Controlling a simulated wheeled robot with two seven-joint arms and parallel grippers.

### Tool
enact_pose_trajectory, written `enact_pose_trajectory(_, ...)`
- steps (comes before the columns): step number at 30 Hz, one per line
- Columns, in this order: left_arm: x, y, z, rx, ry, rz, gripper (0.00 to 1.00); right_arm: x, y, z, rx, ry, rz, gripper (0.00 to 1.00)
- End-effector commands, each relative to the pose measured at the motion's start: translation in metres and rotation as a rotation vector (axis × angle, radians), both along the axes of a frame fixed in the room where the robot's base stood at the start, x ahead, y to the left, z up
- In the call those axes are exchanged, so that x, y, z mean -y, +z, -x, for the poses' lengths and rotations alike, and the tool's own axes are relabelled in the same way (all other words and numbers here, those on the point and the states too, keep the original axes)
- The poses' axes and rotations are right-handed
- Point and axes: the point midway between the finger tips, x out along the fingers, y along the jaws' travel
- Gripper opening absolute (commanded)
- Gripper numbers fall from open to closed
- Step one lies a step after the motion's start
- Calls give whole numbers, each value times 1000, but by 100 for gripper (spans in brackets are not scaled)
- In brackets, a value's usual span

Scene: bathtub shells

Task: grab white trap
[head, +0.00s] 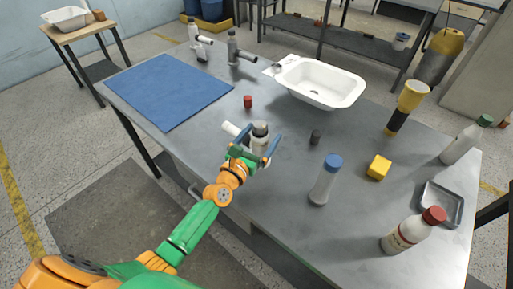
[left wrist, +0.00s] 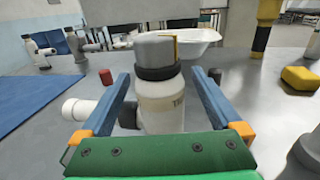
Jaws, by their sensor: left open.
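The white trap (left wrist: 163,103) stands upright on the grey table, with a grey cap, a dark collar and a white side pipe (left wrist: 80,109) pointing left. In the head view the trap (head: 259,140) is partly hidden by my left gripper (head: 258,152). That gripper is open, with its blue fingers on either side of the trap; it also shows in the left wrist view (left wrist: 165,105). I cannot tell whether either finger touches it. The pipe passes by the left finger. My right gripper is not in view.
A red cap (head: 248,102) and a dark cylinder (head: 315,137) stand close by. A blue-capped bottle (head: 325,180) and yellow block (head: 378,167) are to the right. A white basin (head: 322,84) and two grey-and-white fittings are behind. A blue mat (head: 168,90) lies left.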

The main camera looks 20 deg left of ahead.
Motion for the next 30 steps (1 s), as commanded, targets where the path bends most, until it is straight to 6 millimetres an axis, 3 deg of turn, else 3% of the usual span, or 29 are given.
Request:
enact_pose_trajectory(1,0,0,0,0,0,0,98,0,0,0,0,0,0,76)
enact_pose_trajectory(2,0,0,0,0,0,0,90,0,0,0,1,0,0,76)
enact_pose_trajectory(12,0,0,0,0,0,0,0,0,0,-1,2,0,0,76)
enact_pose_trajectory(23,0,2,0,0,0,0,0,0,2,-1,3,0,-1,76)
enact_pose_trajectory(26,0,12,0,1,0,2,0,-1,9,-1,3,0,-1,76)
enact_pose_trajectory(30,-1,45,3,0,2,4,0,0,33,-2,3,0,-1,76)
